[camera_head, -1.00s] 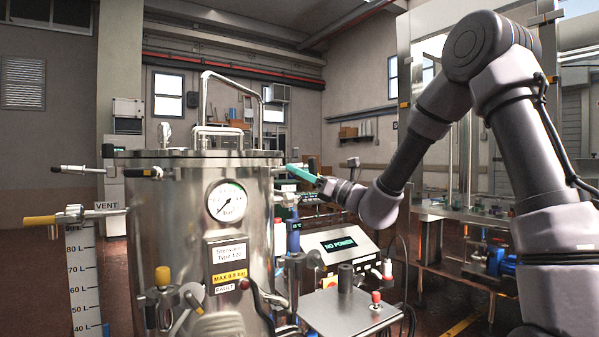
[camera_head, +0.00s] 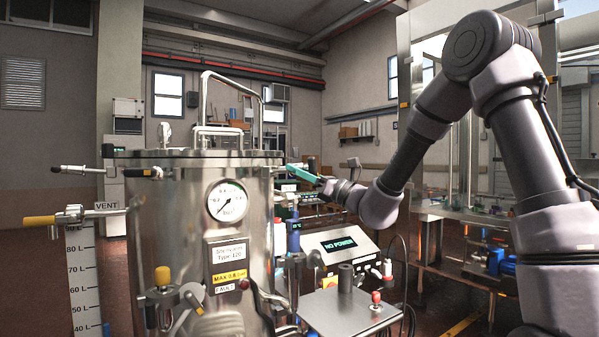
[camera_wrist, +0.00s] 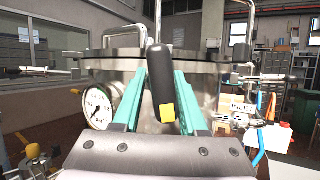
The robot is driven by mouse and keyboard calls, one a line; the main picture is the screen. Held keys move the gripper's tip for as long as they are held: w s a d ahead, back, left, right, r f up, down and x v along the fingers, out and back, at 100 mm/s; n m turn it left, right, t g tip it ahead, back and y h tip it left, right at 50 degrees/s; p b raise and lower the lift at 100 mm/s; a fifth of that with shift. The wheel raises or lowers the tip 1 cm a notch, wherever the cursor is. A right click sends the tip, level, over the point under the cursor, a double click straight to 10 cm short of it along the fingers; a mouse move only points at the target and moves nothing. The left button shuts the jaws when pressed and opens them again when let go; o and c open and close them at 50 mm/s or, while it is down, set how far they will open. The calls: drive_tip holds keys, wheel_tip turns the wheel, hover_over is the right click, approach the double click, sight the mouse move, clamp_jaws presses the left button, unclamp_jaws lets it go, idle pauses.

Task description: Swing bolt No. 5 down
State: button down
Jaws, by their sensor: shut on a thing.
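A steel tank (camera_head: 180,210) with a flat lid (camera_head: 190,153) stands left of centre in the head view. My gripper (camera_head: 294,170) with teal fingers is at the right edge of the lid. In the wrist view my gripper (camera_wrist: 155,92) is shut around a black bolt handle (camera_wrist: 158,75) with a yellow patch. The handle stands nearly upright, slightly tilted, in front of the tank rim. I cannot read a number on it. Other swing bolts with dark grips (camera_head: 70,169) stick out from the tank rim at the left.
A round pressure gauge (camera_head: 227,201) sits on the tank front. A valve with a yellow handle (camera_head: 40,220) juts out left. A control box reading "NO POWER" (camera_head: 340,246) stands right of the tank, below my forearm. A tall handle (camera_head: 232,80) rises above the lid.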

drive_tip(key=shift+r, duration=0.15)
drive_tip(key=shift+r+h, duration=0.4)
drive_tip(key=shift+h, duration=0.1)
drive_tip(key=c, duration=0.6)
unclamp_jaws()
drive_tip(key=v, duration=1)
drive_tip(key=shift+s+d, duration=0.1)
drive_tip(key=shift+d, duration=0.25)
drive_tip(key=shift+g, duration=0.3)
